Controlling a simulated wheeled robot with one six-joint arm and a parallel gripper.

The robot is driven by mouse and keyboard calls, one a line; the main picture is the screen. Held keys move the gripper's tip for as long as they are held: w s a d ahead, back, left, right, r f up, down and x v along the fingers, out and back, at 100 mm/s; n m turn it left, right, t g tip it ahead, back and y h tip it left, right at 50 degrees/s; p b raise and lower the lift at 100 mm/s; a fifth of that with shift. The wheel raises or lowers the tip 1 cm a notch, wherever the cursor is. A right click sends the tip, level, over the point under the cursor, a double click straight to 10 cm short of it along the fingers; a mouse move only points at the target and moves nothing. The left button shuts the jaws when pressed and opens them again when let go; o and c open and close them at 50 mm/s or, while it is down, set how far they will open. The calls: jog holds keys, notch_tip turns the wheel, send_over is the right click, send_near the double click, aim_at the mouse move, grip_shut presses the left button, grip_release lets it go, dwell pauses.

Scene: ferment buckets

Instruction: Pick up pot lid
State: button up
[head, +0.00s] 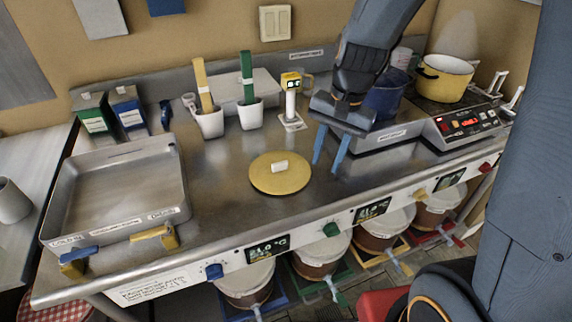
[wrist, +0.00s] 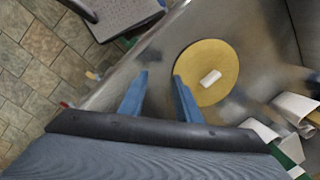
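The pot lid (head: 280,176) is a flat round yellow disc with a small white block handle (head: 279,166) on top. It lies on the steel counter near the middle in the head view, and it also shows in the wrist view (wrist: 207,62). My gripper (head: 328,164) is just right of the lid in the head view, pointing down with its two blue fingers apart and nothing between them. In the wrist view my gripper (wrist: 156,80) has its right fingertip close to the lid's edge; I cannot tell if they touch. The yellow pot (head: 445,79) stands uncovered at the back right.
The pot is on a cooktop (head: 462,124). A steel tray (head: 120,190) is at left. White cups with a yellow paddle (head: 203,85) and a green paddle (head: 246,75) and a yellow-headed device (head: 291,100) stand behind the lid. Counter around the lid is clear.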

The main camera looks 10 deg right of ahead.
aim_at(280, 163)
jog(key=w+a+m+g+y+p, duration=0.1)
jog(key=w+a+m+y, duration=0.2)
jog(key=w+a+m, duration=0.45)
jog(key=shift+m, duration=0.25)
jog(key=shift+w+p+x, duration=0.2)
jog(key=shift+p+x, duration=0.4)
jog(key=shift+x, duration=0.6)
jog(key=shift+w+p+x, duration=0.25)
jog(key=shift+p+x, duration=0.35)
jog(key=shift+x, duration=0.65)
jog(key=shift+w+p+x, duration=0.2)
jog(key=shift+p+x, duration=0.4)
jog(key=shift+x, duration=0.6)
jog(key=shift+d+f, duration=0.15)
jog(key=shift+c, duration=0.3)
grip_shut()
